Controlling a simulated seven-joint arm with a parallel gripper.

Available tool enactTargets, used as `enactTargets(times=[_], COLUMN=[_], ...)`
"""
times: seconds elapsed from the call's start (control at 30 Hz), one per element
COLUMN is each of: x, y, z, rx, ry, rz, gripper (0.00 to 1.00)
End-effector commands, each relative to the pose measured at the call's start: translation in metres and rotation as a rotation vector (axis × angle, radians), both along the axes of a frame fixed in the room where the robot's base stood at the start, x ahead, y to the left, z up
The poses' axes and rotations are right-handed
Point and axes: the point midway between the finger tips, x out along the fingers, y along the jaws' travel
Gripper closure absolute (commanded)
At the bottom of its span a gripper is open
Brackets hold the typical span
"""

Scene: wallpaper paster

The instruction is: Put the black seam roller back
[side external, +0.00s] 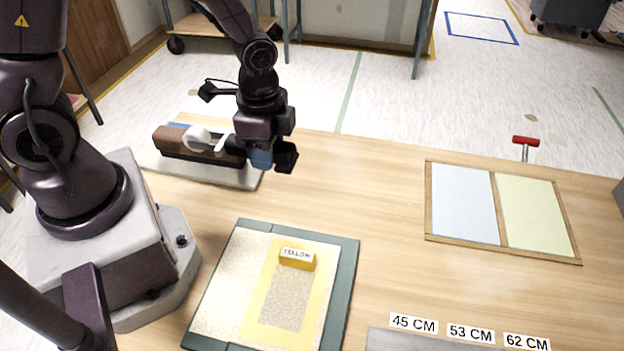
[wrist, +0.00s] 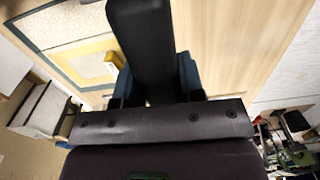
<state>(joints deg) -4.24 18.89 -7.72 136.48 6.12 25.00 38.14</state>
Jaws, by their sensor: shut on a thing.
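My gripper (side external: 264,157) is shut on a black thing that looks like the black seam roller's handle (side external: 286,157). It is above the right end of the tool rest at the back left. In the wrist view the handle (wrist: 143,45) is a long black bar between the blue fingertips (wrist: 155,88). The tool rest has a brown block (side external: 175,142) on a pale grey base (side external: 240,178). A white curved piece (side external: 197,134) shows over the block, left of my gripper. I cannot tell if it belongs to the held tool. The roller's wheel is not clearly seen.
A green-edged board (side external: 345,290) with a yellow frame and a yellow labelled block (side external: 297,259) lies in front. A wooden frame (side external: 500,208) with blue and green panels lies right. A red-handled tool (side external: 525,142) is at the back edge. The table's middle is clear.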

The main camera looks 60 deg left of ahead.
Motion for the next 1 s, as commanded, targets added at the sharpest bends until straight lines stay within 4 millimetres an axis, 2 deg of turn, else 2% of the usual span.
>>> enactTargets(times=[0.17, 0.23, 0.37, 0.6, 0.8, 1.0], x=[0.002, 0.01, 0.036, 0.095, 0.12, 0.131], y=[0.0, -0.001, -0.003, -0.006, -0.006, -0.007], z=[-0.001, -0.004, -0.017, -0.044, -0.077, -0.089], rx=[-0.001, -0.002, -0.002, -0.002, -0.001, -0.001], ry=[-0.001, -0.001, 0.001, 0.001, 0.001, -0.001], rz=[0.0, 0.0, 0.0, 0.0, 0.0, 0.001], gripper=[0.94, 0.94, 0.94, 0.94, 0.94, 0.94])
